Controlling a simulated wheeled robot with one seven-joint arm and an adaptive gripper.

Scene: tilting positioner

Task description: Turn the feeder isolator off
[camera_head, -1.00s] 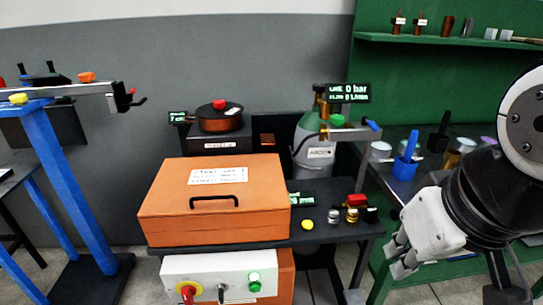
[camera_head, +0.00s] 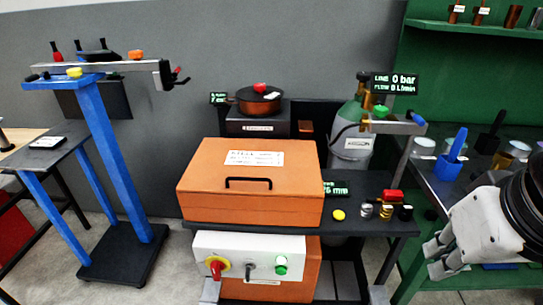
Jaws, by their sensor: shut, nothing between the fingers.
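A white control panel (camera_head: 250,243) is fixed below the orange box, facing me. At its left is a red rotary handle on a yellow disc (camera_head: 216,267), which looks like the isolator; its exact angle is hard to read. A small dark toggle switch (camera_head: 249,269) and a green button (camera_head: 281,266) sit to its right. My gripper (camera_head: 432,259) is at the right of the view, shut and empty, pointing down-left. It is well to the right of the panel, apart from it.
The orange box (camera_head: 250,203) with a black handle stands on a dark table (camera_head: 375,224). A blue stand (camera_head: 108,165) with a projecting beam is at the left. A gas cylinder (camera_head: 353,140) stands behind. A green bench (camera_head: 415,262) is at the right, near my gripper.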

